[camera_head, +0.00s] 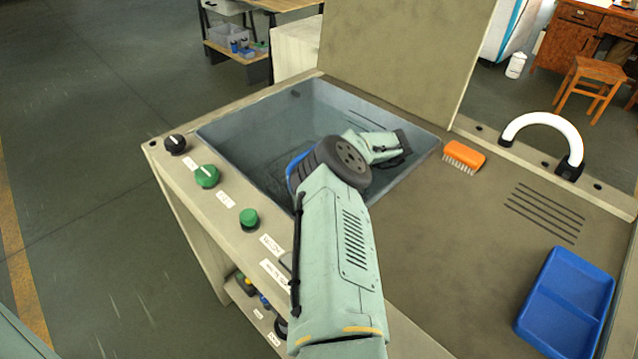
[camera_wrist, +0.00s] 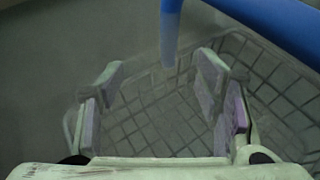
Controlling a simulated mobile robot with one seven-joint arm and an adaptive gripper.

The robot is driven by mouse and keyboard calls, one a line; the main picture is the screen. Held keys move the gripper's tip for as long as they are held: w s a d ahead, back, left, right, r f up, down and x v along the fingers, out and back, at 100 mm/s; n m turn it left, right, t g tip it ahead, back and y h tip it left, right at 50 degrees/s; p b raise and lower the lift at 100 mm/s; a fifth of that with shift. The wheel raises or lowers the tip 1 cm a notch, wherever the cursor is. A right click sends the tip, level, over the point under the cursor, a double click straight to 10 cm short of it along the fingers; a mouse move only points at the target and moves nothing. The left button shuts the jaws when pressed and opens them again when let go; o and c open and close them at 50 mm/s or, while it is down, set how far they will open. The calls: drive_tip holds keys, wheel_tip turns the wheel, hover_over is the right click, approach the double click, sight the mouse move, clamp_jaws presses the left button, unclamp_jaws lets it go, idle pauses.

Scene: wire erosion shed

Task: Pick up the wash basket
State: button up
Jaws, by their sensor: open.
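The wash basket is a wire mesh basket (camera_wrist: 265,75) that shows below my gripper in the wrist view. A blue bar (camera_wrist: 171,30), which looks like part of its handle, comes down from the top edge between the two fingers. A thicker blue bar (camera_wrist: 285,28) crosses the upper right corner. My gripper (camera_wrist: 160,80) is open, with its padded fingers apart over the mesh. I cannot tell whether either finger touches the bar. In the head view, my arm hides the fingers and most of the basket; a curved blue piece (camera_head: 292,168) shows beside my arm over the basin.
The grey-blue basin (camera_head: 235,133) is sunk in the bench, with walls around my wrist. Knobs, including a green one (camera_head: 207,176), line the left edge. An orange brush (camera_head: 463,156), a white handle (camera_head: 541,121) and a blue tray (camera_head: 566,300) are to the right. A tall panel (camera_head: 400,50) stands behind.

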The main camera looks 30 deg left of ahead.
drive_tip(key=x, duration=0.4)
drive_tip(key=shift+w+a, duration=0.1)
drive_tip(key=shift+a, duration=0.05)
drive_tip(key=shift+c, duration=0.4)
drive_tip(key=shift+f, duration=0.1)
drive_tip(key=c, duration=1.3)
clamp_jaws()
drive_tip(key=shift+f, duration=0.15)
